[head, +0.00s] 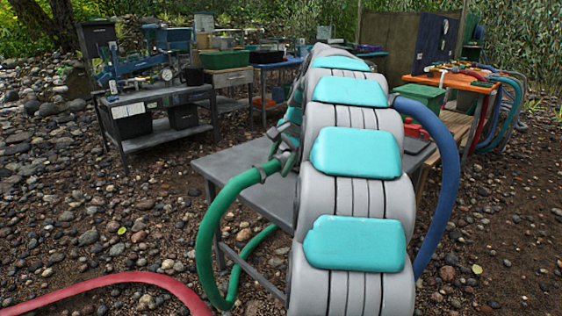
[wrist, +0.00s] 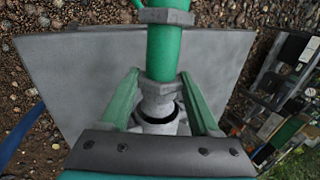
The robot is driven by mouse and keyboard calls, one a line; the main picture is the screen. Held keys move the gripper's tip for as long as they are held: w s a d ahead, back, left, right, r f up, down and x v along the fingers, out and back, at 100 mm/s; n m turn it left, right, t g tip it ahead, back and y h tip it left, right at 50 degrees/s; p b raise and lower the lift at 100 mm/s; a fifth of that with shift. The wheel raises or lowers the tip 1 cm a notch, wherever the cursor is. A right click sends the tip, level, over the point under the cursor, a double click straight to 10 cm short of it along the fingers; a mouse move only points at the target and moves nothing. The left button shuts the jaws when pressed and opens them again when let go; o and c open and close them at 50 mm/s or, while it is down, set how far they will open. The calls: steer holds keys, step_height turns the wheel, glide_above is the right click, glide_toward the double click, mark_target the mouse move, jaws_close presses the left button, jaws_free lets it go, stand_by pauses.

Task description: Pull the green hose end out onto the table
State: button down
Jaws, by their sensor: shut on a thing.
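The green hose (head: 207,232) rises from the ground at the left of the grey table (head: 228,163), loops over its edge and runs to my gripper. In the wrist view, the green hose end (wrist: 163,52) has grey collars and a grey fitting with a dark round opening. My gripper (wrist: 160,82) has its two green fingers on either side of this end, shut on it. The grey tabletop (wrist: 70,75) lies below. In the head view my arm hides much of the gripper and table, and whether the end touches the tabletop cannot be told.
A red hose (head: 120,281) curves across the ground at lower left. A blue hose (head: 441,150) arches right of my arm. A workbench (head: 160,95) stands back left; an orange-topped table (head: 455,79) with hoses stands at right. Pebbly ground is open at left.

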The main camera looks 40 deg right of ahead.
mark_target(270, 165)
steer(key=shift+a, duration=0.15)
steer(key=shift+s+a+p, duration=0.1)
steer(key=shift+a+p, duration=0.25)
steer(key=shift+a, duration=1.2)
steer(key=shift+r+p, duration=1.65)
steer(key=shift+r, duration=0.9)
steer(key=shift+a+f, duration=0.1)
